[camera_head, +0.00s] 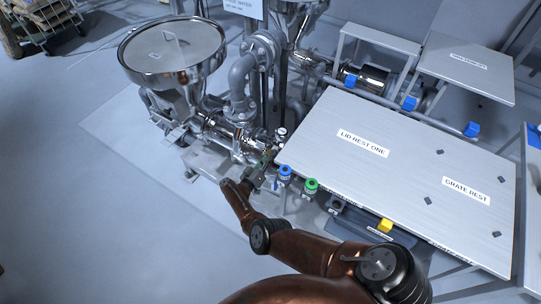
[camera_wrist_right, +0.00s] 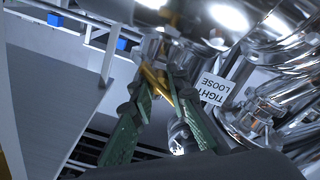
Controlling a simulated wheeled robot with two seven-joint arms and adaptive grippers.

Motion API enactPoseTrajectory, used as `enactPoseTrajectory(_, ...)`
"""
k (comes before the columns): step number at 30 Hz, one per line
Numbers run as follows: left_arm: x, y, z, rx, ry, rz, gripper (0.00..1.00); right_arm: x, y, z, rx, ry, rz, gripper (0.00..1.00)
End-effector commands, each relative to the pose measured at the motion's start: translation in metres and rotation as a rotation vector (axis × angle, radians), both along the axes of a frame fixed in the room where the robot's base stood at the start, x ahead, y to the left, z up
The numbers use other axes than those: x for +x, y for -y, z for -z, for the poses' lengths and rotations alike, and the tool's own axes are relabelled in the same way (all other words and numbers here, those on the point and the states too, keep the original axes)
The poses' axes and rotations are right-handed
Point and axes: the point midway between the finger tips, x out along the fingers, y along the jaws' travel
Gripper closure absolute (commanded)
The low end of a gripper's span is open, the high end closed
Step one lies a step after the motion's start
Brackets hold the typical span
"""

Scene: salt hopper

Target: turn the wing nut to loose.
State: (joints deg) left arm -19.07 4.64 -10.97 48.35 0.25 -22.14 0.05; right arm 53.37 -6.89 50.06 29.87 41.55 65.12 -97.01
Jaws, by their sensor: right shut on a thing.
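The brass wing nut (camera_wrist_right: 158,78) shows in the right wrist view between the green fingers of my right gripper (camera_wrist_right: 160,92), below a shiny metal fitting. The fingers are shut on it, and their tips hide part of it. A white label (camera_wrist_right: 214,88) reading TIGHT and LOOSE, upside down, is just right of the nut. In the head view my right gripper (camera_head: 268,158) reaches in at the pipework beside the hopper, and the nut itself cannot be made out there. My left gripper is not in view.
The steel hopper (camera_head: 172,52) stands at upper left. The table marked LID REST ONE (camera_head: 400,160) is right of my gripper. A blue knob (camera_head: 285,173) and a green knob (camera_head: 311,186) stand close by at the table's edge.

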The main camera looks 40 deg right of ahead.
Motion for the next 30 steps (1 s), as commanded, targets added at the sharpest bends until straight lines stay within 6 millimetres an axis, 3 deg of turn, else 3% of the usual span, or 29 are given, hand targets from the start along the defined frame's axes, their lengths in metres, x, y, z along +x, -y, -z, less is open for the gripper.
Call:
enactPoseTrajectory(12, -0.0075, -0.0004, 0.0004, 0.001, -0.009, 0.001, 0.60, 0.0021, 0.0030, -0.0040, -0.084, -0.186, 0.001, 1.00)
enactPoseTrajectory(30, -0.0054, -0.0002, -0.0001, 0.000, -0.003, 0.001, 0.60, 0.0029, 0.0030, -0.0048, -0.099, -0.218, 0.000, 1.00)
